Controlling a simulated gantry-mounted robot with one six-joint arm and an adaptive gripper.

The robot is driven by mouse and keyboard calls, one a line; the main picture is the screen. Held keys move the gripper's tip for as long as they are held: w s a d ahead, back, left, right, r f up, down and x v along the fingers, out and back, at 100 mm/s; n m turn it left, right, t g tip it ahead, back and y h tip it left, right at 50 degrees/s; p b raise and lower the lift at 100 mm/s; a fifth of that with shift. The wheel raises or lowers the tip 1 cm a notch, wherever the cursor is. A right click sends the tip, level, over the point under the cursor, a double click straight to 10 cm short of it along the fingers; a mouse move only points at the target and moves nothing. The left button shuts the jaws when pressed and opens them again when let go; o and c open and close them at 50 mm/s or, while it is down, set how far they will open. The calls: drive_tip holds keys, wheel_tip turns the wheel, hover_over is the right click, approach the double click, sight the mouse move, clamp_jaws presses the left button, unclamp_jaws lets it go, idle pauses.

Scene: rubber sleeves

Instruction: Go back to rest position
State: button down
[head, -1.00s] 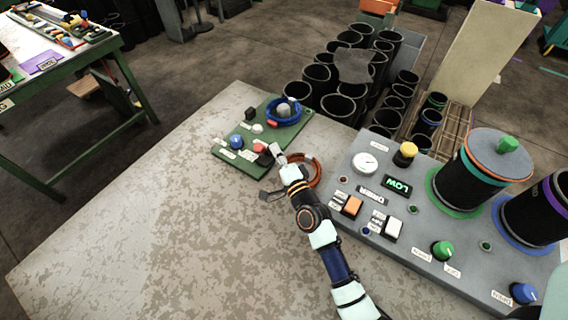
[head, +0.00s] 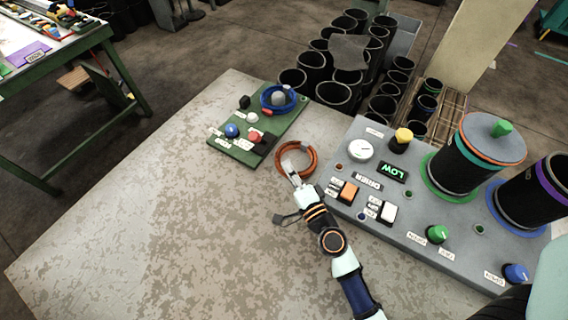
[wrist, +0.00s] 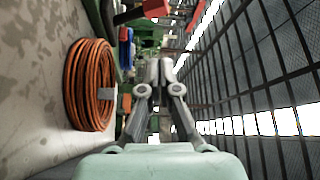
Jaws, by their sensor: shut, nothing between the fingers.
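My gripper (head: 292,177) is shut and empty, above the mottled table (head: 190,200). In the head view its tip shows just in front of an orange coil (head: 310,165). In the wrist view the closed fingers (wrist: 158,72) point ahead, and the coil (wrist: 88,85) lies to their left, apart from them. The green board (head: 240,150) with a blue knob, a red button and a blue ring (head: 264,101) sits beyond and to the left of my gripper.
A grey control panel (head: 400,222) with buttons, a dial, a display reading LOW and black cylinders (head: 462,165) stands close on the right. Several black tubes (head: 331,92) stand beyond the table. The table's left and front are clear.

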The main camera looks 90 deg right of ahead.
idle(0.3)
drive_tip(key=w+a+r+n+t+y, duration=0.35)
drive_tip(key=w+a+n, duration=0.25)
drive_tip(key=w, duration=0.2)
drive_tip(key=w+a+r+n+t+y, duration=0.2)
drive_tip(key=w+a+n+t+y, duration=0.1)
drive_tip(key=w+a+n+y, duration=0.4)
drive_tip(key=w+a+r+n+t+y, duration=0.2)
drive_tip(key=w+a+r+n+t, duration=0.15)
drive_tip(key=w, duration=0.55)
drive_tip(key=w+a+r+n+g+y, duration=0.25)
drive_tip(key=a+n, duration=0.35)
drive_tip(key=a, duration=0.6)
drive_tip(key=w+a+r+n+g+y, duration=0.1)
drive_tip(key=a+r+n+g+y, duration=0.15)
drive_tip(key=a+n, duration=0.7)
wheel_tip(320, 180, up, 37)
drive_tip(key=a+m+p, duration=0.2)
drive_tip(key=p, duration=3.6)
drive_tip(key=shift+a+m+p, duration=0.15)
drive_tip(key=shift+m+p, duration=0.2)
drive_tip(key=shift+m, duration=0.05)
